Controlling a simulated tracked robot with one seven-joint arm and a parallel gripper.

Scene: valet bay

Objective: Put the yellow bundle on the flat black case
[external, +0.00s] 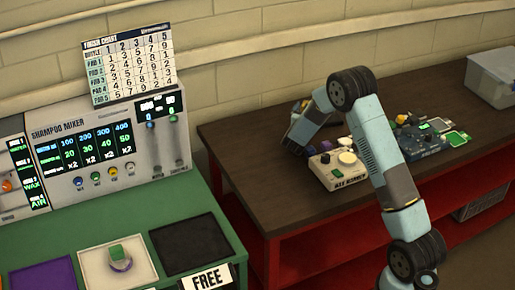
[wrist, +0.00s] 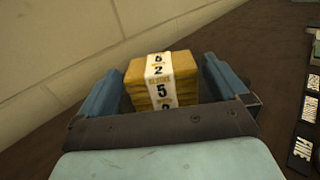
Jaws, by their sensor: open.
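The yellow bundle (wrist: 141,96) is a stack with a white paper band printed with 5 and 2. In the wrist view it sits between the two fingers of my gripper (wrist: 163,74), which are open on either side of it, with a gap at least on the right. In the external view my gripper (external: 298,125) is low over the dark bench near the wall, and the bundle is mostly hidden there. A flat black square (external: 190,243) lies on the green counter at the lower left; I cannot tell if it is the case.
A cream box with knobs (external: 338,170) stands on the dark bench (external: 260,190) beside my arm. Devices with green lights (external: 425,135) and a grey bin (external: 494,75) are further right. The wall is close behind my gripper.

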